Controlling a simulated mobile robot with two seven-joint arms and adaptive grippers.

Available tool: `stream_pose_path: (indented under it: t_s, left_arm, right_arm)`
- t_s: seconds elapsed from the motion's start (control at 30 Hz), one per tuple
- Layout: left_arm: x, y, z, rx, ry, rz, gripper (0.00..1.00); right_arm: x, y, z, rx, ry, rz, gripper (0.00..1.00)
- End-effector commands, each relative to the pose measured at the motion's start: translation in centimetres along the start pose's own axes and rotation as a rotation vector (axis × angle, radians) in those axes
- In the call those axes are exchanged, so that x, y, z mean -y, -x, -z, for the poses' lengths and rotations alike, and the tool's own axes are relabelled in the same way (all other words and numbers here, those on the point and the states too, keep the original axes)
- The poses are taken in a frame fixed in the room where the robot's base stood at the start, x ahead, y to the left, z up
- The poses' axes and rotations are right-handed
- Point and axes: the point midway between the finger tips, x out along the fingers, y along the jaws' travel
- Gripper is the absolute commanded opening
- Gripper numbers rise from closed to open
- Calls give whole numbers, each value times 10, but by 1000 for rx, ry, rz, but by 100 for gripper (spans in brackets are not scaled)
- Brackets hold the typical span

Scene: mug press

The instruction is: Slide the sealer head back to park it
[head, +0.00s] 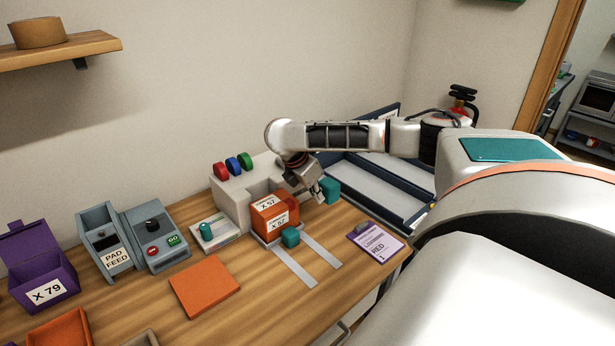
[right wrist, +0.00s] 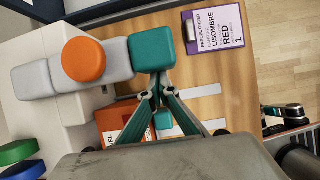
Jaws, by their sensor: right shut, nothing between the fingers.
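The press (head: 232,200) is a light grey body on the wooden table. In the right wrist view a grey arm (right wrist: 118,60) with an orange disc (right wrist: 83,60) reaches out from it and ends in a teal block (right wrist: 152,47). The teal block also shows in the head view (head: 330,189). I cannot tell for certain which part is the sealer head. My right gripper (right wrist: 155,92) is shut and empty, its fingertips right beside the teal block; contact is unclear. It also shows in the head view (head: 320,197). My left gripper is out of view.
An orange box (head: 275,214) marked X 57 sits by the press, near a small teal knob (head: 290,237) and two pale rails (head: 322,249). Red, blue and green knobs (head: 232,166) top the press. A purple clipboard (head: 376,241) and dark-edged tray (head: 375,180) lie right.

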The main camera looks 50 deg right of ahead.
Motion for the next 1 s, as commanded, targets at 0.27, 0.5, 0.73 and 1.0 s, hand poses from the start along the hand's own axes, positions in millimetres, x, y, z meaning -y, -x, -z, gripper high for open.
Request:
stream_pose_path:
  t_s: [0.27,0.5,0.73,1.0]
  left_arm:
    - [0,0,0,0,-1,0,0]
    - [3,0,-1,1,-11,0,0]
    - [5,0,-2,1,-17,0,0]
    - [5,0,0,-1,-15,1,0]
  right_arm:
    - [1,-8,-16,0,-2,2,0]
    - [0,-12,-25,0,-1,0,0]
    - [0,-8,-15,-2,2,0,0]
    - [0,0,1,-1,1,-1,0]
